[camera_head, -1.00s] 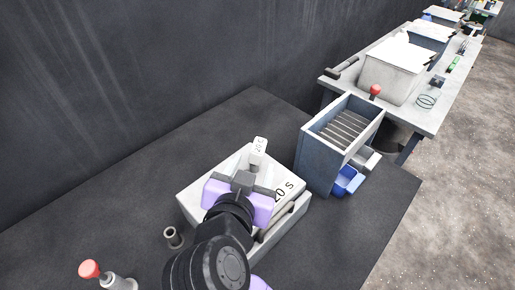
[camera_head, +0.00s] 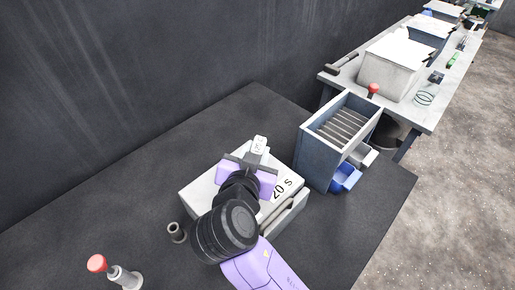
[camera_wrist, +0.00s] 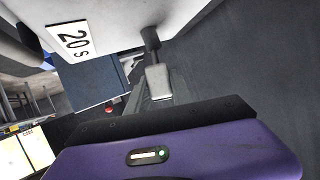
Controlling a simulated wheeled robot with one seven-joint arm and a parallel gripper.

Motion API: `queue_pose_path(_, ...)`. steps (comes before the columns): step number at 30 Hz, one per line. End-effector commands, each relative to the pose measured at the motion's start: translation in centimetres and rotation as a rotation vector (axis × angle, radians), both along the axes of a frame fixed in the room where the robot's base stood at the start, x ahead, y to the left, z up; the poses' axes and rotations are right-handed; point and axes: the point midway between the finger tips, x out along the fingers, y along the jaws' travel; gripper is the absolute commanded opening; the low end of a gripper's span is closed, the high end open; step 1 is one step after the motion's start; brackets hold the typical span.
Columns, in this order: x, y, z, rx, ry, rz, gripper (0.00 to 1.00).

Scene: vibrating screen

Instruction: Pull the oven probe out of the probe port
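A white box (camera_head: 202,193) marked "20 s" stands on the dark bench, and its label side also shows in the wrist view (camera_wrist: 100,14). In the wrist view, a dark rod joins the box to a light grey block (camera_wrist: 158,80), which looks like the oven probe's handle. The port itself is not clear. My gripper (camera_head: 252,165) is over the box in the head view. In the wrist view, its grey fingers (camera_wrist: 160,92) are close around the block; I cannot tell if they are clamped on it. A small upright labelled piece (camera_head: 259,144) stands just beyond the gripper.
Bare bench (camera_head: 110,205) lies left, below the dark wall.

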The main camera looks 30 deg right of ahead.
Motion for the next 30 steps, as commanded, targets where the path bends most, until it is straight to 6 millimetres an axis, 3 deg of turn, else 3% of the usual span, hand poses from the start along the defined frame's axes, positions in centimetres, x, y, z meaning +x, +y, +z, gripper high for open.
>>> queue_pose_path(11,0.0,0.0,0.1,0.000,0.000,0.000,0.00)
queue_pose_path(17,0.0,0.0,1.2,0.002,-0.001,-0.002,0.00)
queue_pose_path(23,0.0,0.0,4.4,0.006,-0.006,-0.004,0.00)
queue_pose_path(30,0.1,0.0,11.0,0.008,-0.008,-0.003,0.00)
